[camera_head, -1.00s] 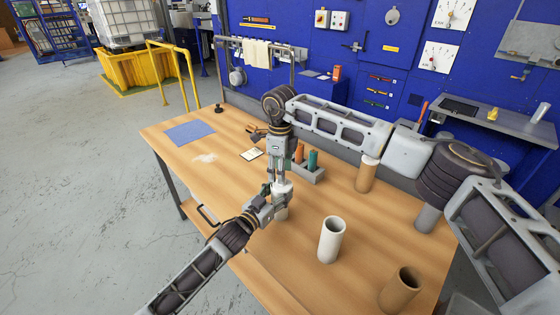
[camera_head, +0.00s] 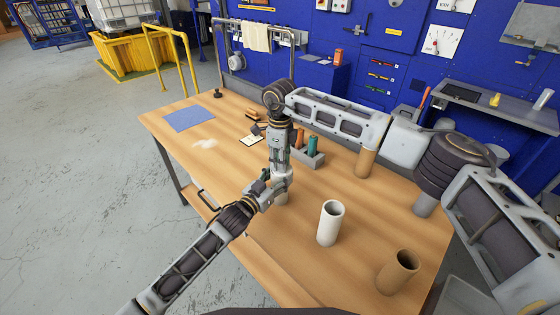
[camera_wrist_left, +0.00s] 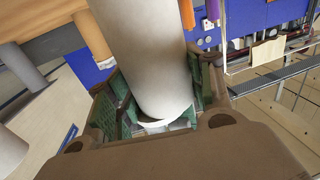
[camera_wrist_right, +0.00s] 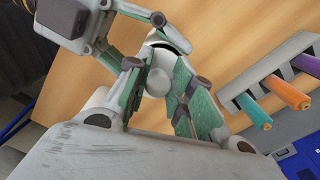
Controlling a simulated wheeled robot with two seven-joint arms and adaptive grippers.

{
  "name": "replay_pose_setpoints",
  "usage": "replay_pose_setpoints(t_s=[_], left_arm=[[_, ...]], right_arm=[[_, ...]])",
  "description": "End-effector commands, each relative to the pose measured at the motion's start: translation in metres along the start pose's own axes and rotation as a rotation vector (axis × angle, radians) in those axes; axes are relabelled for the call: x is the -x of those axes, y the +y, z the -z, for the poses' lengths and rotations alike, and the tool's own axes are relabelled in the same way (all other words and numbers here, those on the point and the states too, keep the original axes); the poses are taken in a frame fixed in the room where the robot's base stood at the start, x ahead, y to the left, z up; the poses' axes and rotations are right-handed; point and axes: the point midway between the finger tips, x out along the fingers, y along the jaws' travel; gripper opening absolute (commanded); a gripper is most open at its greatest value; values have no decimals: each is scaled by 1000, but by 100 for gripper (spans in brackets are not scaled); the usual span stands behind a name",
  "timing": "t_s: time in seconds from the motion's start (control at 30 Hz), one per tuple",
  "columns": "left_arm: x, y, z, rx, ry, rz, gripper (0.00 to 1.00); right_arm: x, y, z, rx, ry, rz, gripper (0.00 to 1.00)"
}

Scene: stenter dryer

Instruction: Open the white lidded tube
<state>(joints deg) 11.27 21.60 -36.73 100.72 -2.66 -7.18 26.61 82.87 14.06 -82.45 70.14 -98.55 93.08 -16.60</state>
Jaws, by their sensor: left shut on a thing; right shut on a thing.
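The white lidded tube (camera_head: 281,197) is upright near the middle of the table, partly hidden by my grippers. My left gripper (camera_head: 268,191) is shut around its body from the left side. In the left wrist view the pale tube body (camera_wrist_left: 145,50) lies between the green finger pads. My right gripper (camera_head: 279,168) points down from above and is shut on the lid. In the right wrist view the round white lid knob (camera_wrist_right: 157,82) is between the green fingers. Whether the lid is separated from the tube, or the tube touches the table, I cannot tell.
An open white tube (camera_head: 330,222) and a brown tube (camera_head: 398,272) stand to the right, and another brown tube (camera_head: 366,163) behind. A grey rack (camera_head: 312,158) with coloured cylinders is close behind my right gripper. The table's left part has a blue sheet (camera_head: 189,119).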

Motion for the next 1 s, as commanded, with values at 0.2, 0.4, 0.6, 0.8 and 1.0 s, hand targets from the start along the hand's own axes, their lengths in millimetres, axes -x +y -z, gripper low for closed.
replay_pose_setpoints(t_s=[0.2,0.4,0.6,0.8,1.0], left_arm=[[0,0,0,0,1,0,9],[0,0,0,0,1,-1,9],[0,0,0,0,1,-1,9],[0,0,0,0,1,-1,9],[0,0,0,0,1,-1,9]], right_arm=[[0,0,0,0,0,0,0],[0,0,0,0,0,0,0],[0,0,0,0,0,0,0],[2,0,0,0,-1,1,0],[6,0,0,0,0,0,0]])
